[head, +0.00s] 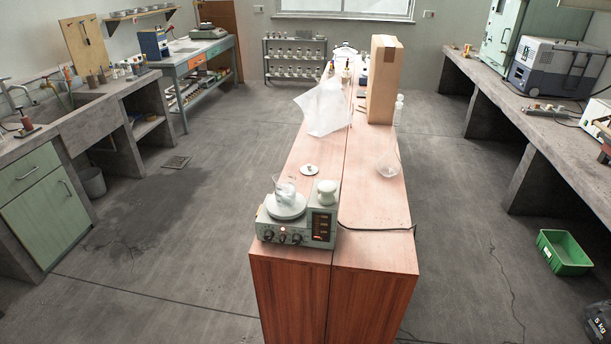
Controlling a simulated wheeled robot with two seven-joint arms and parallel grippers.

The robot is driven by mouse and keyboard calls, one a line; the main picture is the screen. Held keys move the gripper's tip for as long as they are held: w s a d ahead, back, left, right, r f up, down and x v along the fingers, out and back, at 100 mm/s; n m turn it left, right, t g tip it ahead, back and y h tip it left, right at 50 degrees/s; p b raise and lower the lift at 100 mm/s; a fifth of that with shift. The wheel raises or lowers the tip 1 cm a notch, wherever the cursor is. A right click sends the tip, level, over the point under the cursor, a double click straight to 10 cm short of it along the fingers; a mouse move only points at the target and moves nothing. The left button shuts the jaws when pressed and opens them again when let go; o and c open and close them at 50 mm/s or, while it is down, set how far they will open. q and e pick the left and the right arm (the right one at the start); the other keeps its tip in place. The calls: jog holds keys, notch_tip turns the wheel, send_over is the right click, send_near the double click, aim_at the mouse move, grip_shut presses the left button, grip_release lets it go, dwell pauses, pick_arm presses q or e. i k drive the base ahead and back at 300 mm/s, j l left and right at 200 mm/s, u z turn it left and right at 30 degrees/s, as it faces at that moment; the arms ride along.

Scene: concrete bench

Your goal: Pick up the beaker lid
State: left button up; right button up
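A small pale round lid with a dark knob-like centre (309,169) lies flat on the wooden bench (312,230). It looks like the beaker lid, but it is small in the picture. A clear glass beaker (285,184) stands on the round plate of a grey-green stirrer device (296,232) at the bench's near end, just in front of the lid. The beaker looks uncovered, with something white low in it. Neither of my grippers is in view.
A clear glass dish (388,168), a crumpled translucent sheet (324,106) and a tall cardboard box (383,80) are farther along the bench. A dark cable crosses the right half. Floor aisles on both sides are mostly clear.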

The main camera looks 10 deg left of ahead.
aim_at(308, 169)
jog(key=k, duration=0.9)
jog(key=k+z, duration=0.1)
jog(key=z, duration=0.35)
jog(key=k+z, duration=0.15)
jog(key=z, duration=0.3)
jog(key=k+l+z, duration=0.1)
jog(key=z, duration=0.35)
jog(key=j+z, duration=0.25)
jog(key=z, duration=0.25)
jog(key=j+z, duration=0.3)
jog(key=z, duration=0.15)
jog(key=j+z, duration=0.25)
jog(key=z, duration=0.25)
jog(key=k+j, duration=0.15)
jog(key=j, duration=0.3)
jog(key=k+j, duration=0.1)
jog(key=j, duration=0.35)
jog(key=k+j, duration=0.15)
jog(key=j, duration=0.3)
jog(key=k+j, duration=0.1)
jog(key=j, duration=0.3)
jog(key=k+j, duration=0.15)
jog(key=j, duration=0.3)
jog(key=k+j, duration=0.1)
jog(key=j, duration=0.35)
